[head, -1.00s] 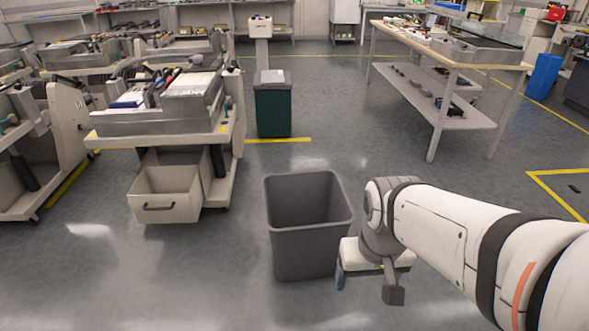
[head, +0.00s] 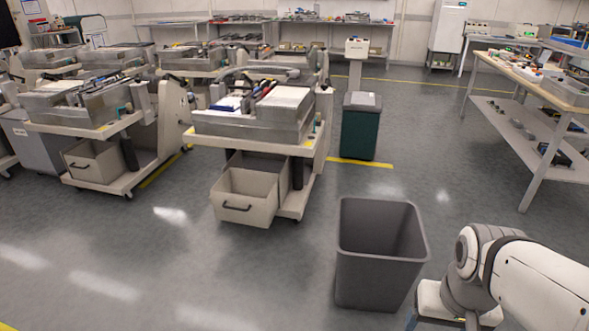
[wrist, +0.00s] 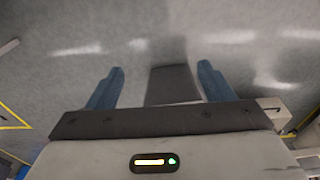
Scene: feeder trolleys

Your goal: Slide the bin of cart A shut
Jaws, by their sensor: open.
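The nearest cart (head: 203,137) stands left of centre, with trays on top. Its beige bin (head: 246,197) with a dark front handle (head: 237,208) sticks out at the front, low near the floor. I cannot read a letter on any cart. A second cart (head: 110,129) to the left also has a beige bin (head: 92,161) under it. My gripper is partly cut off at the lower right of the head view, far from both bins. In the wrist view my gripper (wrist: 160,68) has its two blue fingers wide apart, with nothing held, above grey floor.
An open grey waste bin (head: 380,285) stands on the floor between my arm and the nearest cart. A green bin (head: 361,128) stands behind it. A workbench (head: 530,135) is at the right. The floor at the front left is clear.

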